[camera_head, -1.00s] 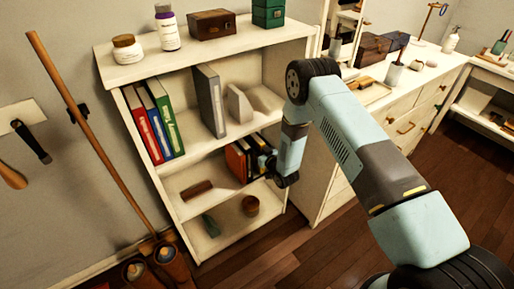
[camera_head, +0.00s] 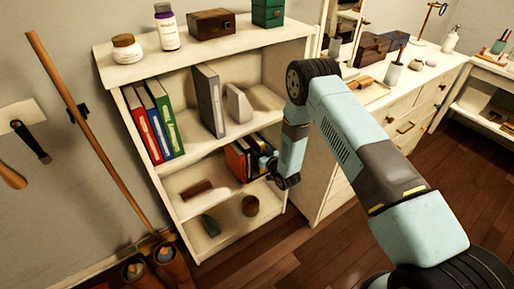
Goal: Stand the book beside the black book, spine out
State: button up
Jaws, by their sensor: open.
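On the middle shelf of the white bookcase, an orange book (camera_head: 234,162) stands upright with a dark, black-looking book (camera_head: 244,156) just to its right. My gripper (camera_head: 268,163) is at the right end of this row, partly hidden by my own arm's wrist. It is open, with its fingers close to the row's right side. Something between the dark book and the fingers is too small and shadowed to tell apart, so I cannot tell whether the fingers touch a book.
The shelf above holds red (camera_head: 148,133), blue and green books, a grey book (camera_head: 209,100) and a white bookend (camera_head: 239,103). A white dresser (camera_head: 345,170) stands close right.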

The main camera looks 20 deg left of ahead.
jog(key=v, duration=1.1)
